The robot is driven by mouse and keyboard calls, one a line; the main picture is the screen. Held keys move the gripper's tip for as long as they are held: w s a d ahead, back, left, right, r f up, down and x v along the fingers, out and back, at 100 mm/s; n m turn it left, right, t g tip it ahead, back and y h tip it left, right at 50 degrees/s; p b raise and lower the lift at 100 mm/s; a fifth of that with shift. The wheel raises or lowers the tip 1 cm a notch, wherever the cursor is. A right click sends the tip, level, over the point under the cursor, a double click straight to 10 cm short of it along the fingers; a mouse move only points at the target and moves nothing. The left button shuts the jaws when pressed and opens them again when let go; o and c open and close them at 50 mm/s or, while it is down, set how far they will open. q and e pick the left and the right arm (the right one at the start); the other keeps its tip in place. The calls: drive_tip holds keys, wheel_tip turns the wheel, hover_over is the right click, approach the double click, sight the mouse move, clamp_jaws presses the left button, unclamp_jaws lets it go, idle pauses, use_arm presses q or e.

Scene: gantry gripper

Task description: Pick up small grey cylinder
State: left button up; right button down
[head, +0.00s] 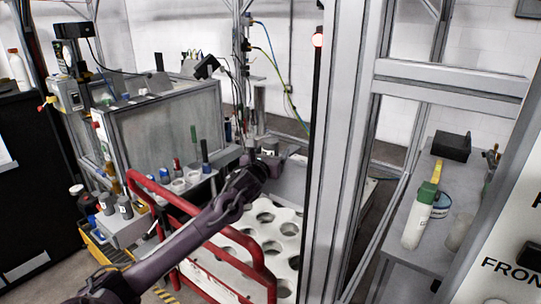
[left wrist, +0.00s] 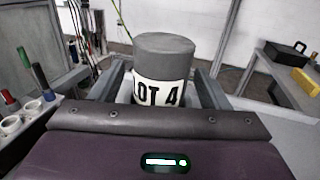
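A grey cylinder (left wrist: 165,52) with a white "LOT 4" label stands upright ahead of my left gripper in the left wrist view. My left gripper (left wrist: 160,78) has one grey finger on each side of the cylinder, spread apart, with a narrow pale gap showing at the left. The cylinder's lower end is hidden behind the gripper body. In the head view my left gripper (head: 283,157) is beyond the red rail, at the far end of the white tray with round holes (head: 248,231). My right gripper is not in view.
A red rail (head: 200,228) runs beneath my left arm. A metal gantry post (head: 340,160) stands right of the gripper. Dark grey cylinders (head: 125,207) stand on a bench at left.

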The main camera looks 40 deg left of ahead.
use_arm(q)
drive_tip(key=shift+r, duration=0.1)
drive_tip(key=c, duration=1.3)
drive_tip(key=shift+c, duration=0.3)
wheel_tip(320, 180, up, 20)
drive_tip(key=shift+b, duration=0.35)
